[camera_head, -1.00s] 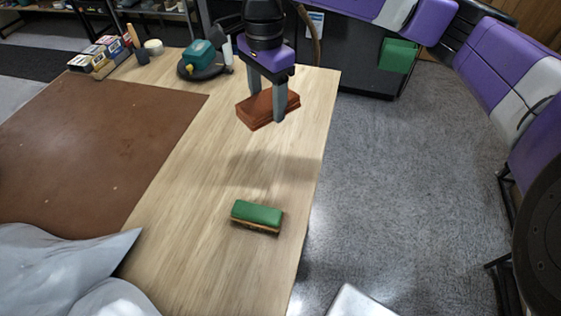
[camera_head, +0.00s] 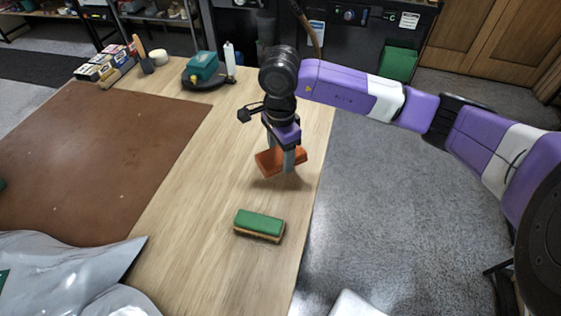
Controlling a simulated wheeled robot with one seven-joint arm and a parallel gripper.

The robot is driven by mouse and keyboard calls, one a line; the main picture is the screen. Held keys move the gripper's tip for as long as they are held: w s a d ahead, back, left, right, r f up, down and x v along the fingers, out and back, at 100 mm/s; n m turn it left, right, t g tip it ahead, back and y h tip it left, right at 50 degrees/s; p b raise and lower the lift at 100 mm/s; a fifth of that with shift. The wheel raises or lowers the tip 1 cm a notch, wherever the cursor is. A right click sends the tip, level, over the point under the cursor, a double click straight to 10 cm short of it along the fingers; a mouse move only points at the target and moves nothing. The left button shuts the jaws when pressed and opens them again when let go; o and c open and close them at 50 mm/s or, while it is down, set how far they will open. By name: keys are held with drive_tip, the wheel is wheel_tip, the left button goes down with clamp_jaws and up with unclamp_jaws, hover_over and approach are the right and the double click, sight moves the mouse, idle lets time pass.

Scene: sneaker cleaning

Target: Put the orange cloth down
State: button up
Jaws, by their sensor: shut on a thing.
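The orange cloth (camera_head: 266,161) is a folded, rust-orange block. My gripper (camera_head: 281,163) is shut on it, with one finger in front of the cloth and the other partly hidden behind it. The cloth is near the right edge of the wooden table (camera_head: 185,190), with a shadow beneath it. It appears slightly above the tabletop, though the exact gap is hard to tell. Part of the cloth is hidden by the near finger.
A green-topped brush (camera_head: 259,224) lies on the table in front of the cloth. A brown mat (camera_head: 90,160) covers the left side. A teal object on a black base (camera_head: 203,70), a white bottle (camera_head: 229,60) and several small boxes stand at the back. Bare wood lies around the cloth.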

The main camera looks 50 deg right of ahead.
drive_tip(key=shift+f+p, duration=0.4)
drive_tip(key=shift+f, duration=1.85)
drive_tip(key=shift+f, duration=0.15)
drive_tip(key=o, duration=1.5)
